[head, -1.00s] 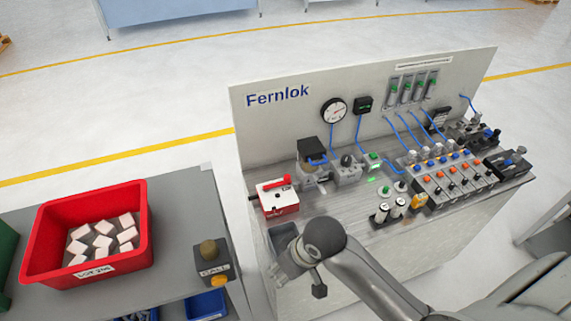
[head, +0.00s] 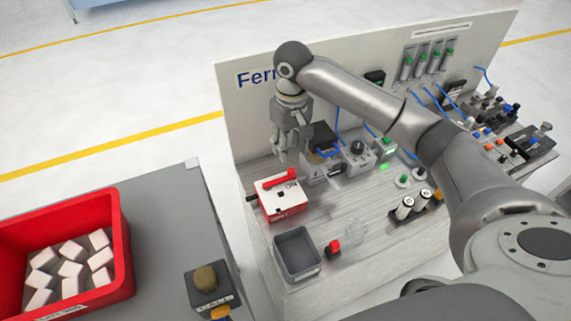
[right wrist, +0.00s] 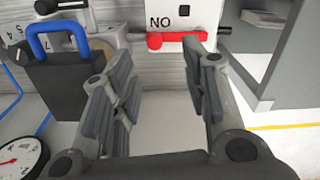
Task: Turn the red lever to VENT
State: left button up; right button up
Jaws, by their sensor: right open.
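The red lever (head: 279,178) lies across the top of a small white-and-red box (head: 286,207) at the left end of the bench. In the right wrist view the lever (right wrist: 178,39) lies crosswise beyond the fingertips, beside letters that read "NO" there. I cannot read a VENT mark. My right gripper (head: 289,156) points down just behind and above the lever. In the right wrist view its open, empty fingers (right wrist: 163,72) frame the lever, apart from it. My left gripper is not in view.
A black block with a blue shackle (right wrist: 72,85) is close to the gripper. The upright Fernlok panel (head: 236,103) stands behind. A grey bin (head: 297,254) and a red knob (head: 333,248) are in front. A red crate (head: 123,245) stands on the left table.

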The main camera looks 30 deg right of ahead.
aim_at(291, 170)
jog(key=f, duration=0.3)
jog(key=f+p, duration=0.1)
jog(key=f, duration=0.1)
jog(key=f+p, duration=0.1)
jog(key=f, duration=0.2)
jog(key=shift+w+d+f, duration=0.2)
jog(key=shift+d+f, duration=0.1)
jog(key=shift+d, duration=0.1)
jog(key=shift+f, duration=0.6)
grip_shut()
